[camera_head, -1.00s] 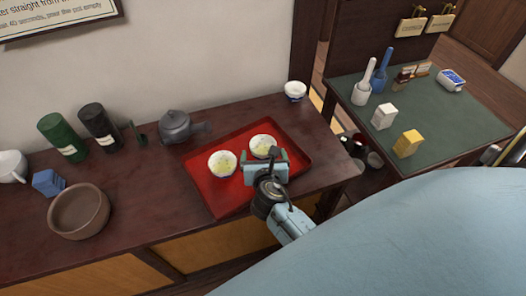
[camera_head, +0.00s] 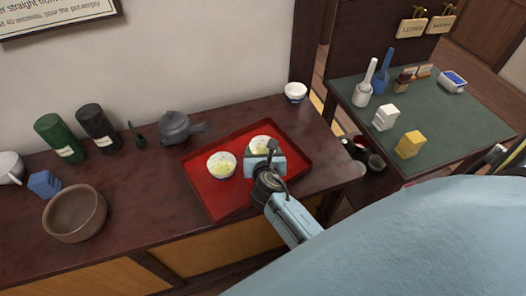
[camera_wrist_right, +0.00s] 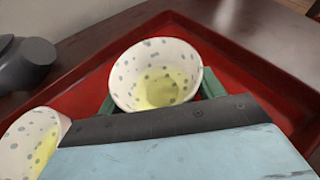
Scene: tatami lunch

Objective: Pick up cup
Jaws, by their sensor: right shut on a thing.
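Two white cups with blue dots hold yellow-green tea on the red tray (camera_head: 222,203). The right-hand cup (camera_head: 258,143) is at my right gripper (camera_head: 264,156), which is shut on it. In the right wrist view this cup (camera_wrist_right: 150,80) sits between the green fingers, one on each side, over the tray. The left-hand cup (camera_head: 221,164) stands close beside it and shows partly at the left edge of the right wrist view (camera_wrist_right: 28,140). Another white cup (camera_head: 296,92) stands on the counter behind the tray. My left gripper is not in view.
A grey teapot (camera_head: 178,127) stands behind the tray. A brown bowl (camera_head: 75,212), blue block (camera_head: 44,184), green canister (camera_head: 60,137) and black canister (camera_head: 97,126) are at left. A green-topped table (camera_head: 440,125) stands right, with a white block (camera_head: 385,117) and yellow block (camera_head: 410,144).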

